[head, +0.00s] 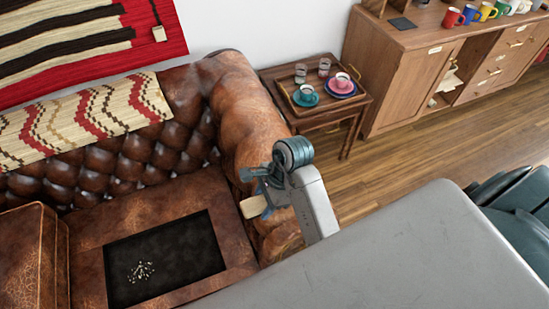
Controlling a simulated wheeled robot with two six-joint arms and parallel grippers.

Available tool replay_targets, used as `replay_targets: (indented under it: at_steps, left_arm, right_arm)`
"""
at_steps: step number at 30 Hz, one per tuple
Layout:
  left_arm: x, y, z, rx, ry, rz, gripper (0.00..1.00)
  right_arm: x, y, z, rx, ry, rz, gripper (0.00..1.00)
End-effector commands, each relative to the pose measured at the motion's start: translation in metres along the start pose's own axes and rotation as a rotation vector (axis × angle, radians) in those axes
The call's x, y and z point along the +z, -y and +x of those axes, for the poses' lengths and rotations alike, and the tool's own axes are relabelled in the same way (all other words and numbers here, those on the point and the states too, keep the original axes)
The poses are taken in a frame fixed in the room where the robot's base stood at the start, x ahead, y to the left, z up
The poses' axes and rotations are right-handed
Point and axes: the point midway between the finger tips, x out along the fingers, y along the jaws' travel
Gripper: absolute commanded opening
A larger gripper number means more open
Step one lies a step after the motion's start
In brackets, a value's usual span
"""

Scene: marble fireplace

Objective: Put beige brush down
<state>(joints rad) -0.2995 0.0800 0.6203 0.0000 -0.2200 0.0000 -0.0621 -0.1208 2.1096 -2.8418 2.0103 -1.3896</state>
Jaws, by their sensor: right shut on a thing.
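My right gripper (258,190) is shut on the beige brush (253,207). The brush shows as a small pale block below the dark fingers, partly hidden by the gripper. Gripper and brush are in front of the rolled arm of a brown leather sofa (245,110). I cannot tell whether the brush touches the sofa. On the sofa seat, left of the gripper, lies a black mat (195,245) with a small patch of pale crumbs (141,271). My left gripper is not in view.
Behind the sofa arm, a small wooden side table (325,115) carries cups, saucers and glasses. A wooden cabinet (400,80) with colourful mugs (470,14) stands at back right. A patterned throw (85,120) lies over the sofa back. Wooden floor (400,160) is clear.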

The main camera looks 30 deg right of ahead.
Motion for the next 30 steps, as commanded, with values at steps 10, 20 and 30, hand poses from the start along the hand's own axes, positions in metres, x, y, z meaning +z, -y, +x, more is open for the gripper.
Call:
replay_targets:
  at_steps: [10, 20, 30]
  left_arm:
    - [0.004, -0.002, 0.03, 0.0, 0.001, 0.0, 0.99]
    - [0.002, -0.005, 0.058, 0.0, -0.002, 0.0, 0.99]
    - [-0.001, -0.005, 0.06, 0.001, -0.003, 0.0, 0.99]
  right_arm:
    - [-0.053, 0.064, -0.009, -0.004, -0.008, 0.0, 0.25]
    - [-0.093, 0.117, -0.02, -0.002, -0.003, 0.0, 0.25]
    - [-0.104, 0.121, -0.002, 0.004, 0.0, 0.004, 0.25]
